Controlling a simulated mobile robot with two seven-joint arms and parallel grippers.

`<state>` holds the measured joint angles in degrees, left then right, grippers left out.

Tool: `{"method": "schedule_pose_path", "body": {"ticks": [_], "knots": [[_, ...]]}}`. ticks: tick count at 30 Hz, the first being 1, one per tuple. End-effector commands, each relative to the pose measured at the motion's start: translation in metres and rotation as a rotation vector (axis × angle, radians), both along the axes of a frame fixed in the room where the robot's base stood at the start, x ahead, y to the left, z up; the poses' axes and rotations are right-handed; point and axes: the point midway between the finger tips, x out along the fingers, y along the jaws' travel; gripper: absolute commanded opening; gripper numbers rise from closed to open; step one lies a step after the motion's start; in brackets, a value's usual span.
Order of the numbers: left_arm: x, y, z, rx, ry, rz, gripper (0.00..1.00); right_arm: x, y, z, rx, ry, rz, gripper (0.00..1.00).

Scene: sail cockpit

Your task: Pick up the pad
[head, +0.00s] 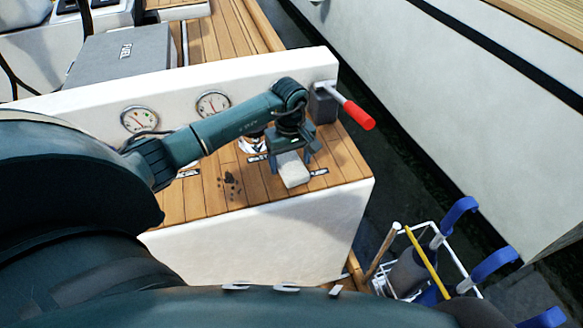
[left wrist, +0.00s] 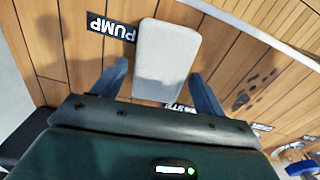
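The pad (head: 293,172) is a light grey rounded block lying on the teak-planked top near its front edge. In the left wrist view the pad (left wrist: 168,52) lies beside a black label reading PUMP. My left gripper (head: 292,153) is over the pad's rear end, pointing down. In the left wrist view its two fingers (left wrist: 160,88) are spread, one on each side of the pad's near end, with a gap showing on both sides. Whether the fingertips reach down to the planks is hard to tell. My right gripper is not in view.
A winch handle with a red grip (head: 358,115) sticks out right of the gripper. A white panel with gauges (head: 213,104) stands behind. Dark specks (head: 230,181) lie left of the pad. A rack (head: 410,275) with blue-handled tools is at lower right.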

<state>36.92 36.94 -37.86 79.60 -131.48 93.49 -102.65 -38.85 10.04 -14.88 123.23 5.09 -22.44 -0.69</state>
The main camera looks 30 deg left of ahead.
Motion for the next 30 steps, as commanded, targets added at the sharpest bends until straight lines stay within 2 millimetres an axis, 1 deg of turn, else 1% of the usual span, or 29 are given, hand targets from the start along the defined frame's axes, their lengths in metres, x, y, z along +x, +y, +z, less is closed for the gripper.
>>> {"method": "schedule_pose_path", "body": {"ticks": [1,12,14,23,26,30], "knots": [[0.0,0.0,0.0,0.0,0.0,0.0,0.68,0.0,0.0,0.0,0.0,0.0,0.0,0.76],[0.0,0.0,0.0,0.0,0.0,0.0,0.38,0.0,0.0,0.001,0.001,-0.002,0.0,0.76],[0.0,0.0,0.001,0.0,0.0,0.0,0.34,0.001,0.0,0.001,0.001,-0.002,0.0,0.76],[0.0,0.0,0.004,0.0,-0.001,0.0,0.34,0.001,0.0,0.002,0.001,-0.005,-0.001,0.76],[0.001,0.0,0.011,0.001,-0.002,0.0,0.34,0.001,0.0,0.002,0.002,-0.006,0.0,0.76],[0.001,0.001,0.03,0.001,-0.003,-0.002,0.34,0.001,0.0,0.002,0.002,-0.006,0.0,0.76]]}}
